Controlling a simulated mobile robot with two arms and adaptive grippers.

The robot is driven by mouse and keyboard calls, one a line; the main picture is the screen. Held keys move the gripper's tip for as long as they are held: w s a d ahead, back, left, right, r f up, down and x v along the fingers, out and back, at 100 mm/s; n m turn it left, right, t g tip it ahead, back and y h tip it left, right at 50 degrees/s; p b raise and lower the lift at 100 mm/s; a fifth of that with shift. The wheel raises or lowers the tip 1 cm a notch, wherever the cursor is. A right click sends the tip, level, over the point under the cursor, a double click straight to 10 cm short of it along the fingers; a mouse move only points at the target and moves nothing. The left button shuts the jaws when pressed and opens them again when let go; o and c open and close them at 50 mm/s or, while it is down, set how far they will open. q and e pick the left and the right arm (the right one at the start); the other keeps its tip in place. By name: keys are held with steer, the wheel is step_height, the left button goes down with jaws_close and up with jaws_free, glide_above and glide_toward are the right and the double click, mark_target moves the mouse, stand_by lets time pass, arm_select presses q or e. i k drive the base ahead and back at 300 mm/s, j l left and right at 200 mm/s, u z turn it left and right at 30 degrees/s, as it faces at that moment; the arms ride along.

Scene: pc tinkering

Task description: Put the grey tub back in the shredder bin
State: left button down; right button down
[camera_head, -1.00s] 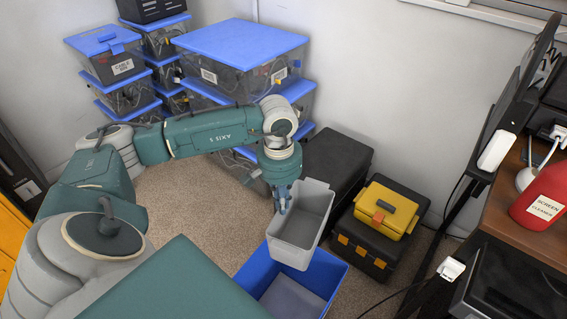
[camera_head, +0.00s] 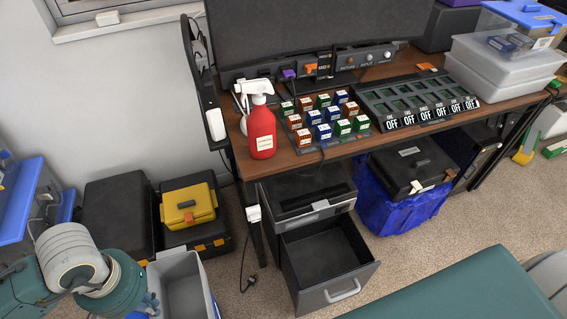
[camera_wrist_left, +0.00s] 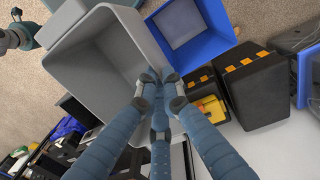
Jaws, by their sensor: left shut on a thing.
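The grey tub (camera_head: 181,287) is an open rectangular container at the bottom left of the head view. My left gripper (camera_head: 150,303) is shut on its wall. The left wrist view shows the fingers (camera_wrist_left: 160,88) pinching the rim of the tub (camera_wrist_left: 75,72), and the inside that shows looks empty. The shredder bin (camera_head: 338,292) is a dark pull-out drawer with a light handle. It stands pulled out below the black shredder (camera_head: 308,192), right of the tub, and looks empty. My right gripper is not in view.
An open blue bin (camera_wrist_left: 228,40) is close by the tub in the left wrist view. A black toolbox and yellow case (camera_head: 188,204) stand beyond the tub. The wooden desk (camera_head: 300,160) overhangs the shredder. Carpet with a cable lies between tub and shredder.

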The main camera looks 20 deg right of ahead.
mark_target(319, 253)
steer(key=l+u, duration=0.1)
steer(key=l, duration=0.45)
steer(key=k+l+u, duration=0.1)
steer(key=l, duration=0.45)
steer(key=k+l+u, duration=0.1)
steer(key=l, duration=0.95)
steer(key=k+l+u, duration=0.15)
steer(key=l, duration=0.35)
steer(key=k+l+u, duration=0.1)
steer(key=l, duration=0.45)
steer(key=k+l+u, duration=0.1)
steer(key=l, duration=0.4)
steer(key=k+l+u, duration=0.1)
steer(key=k+l, duration=0.15)
steer(key=l, duration=0.2)
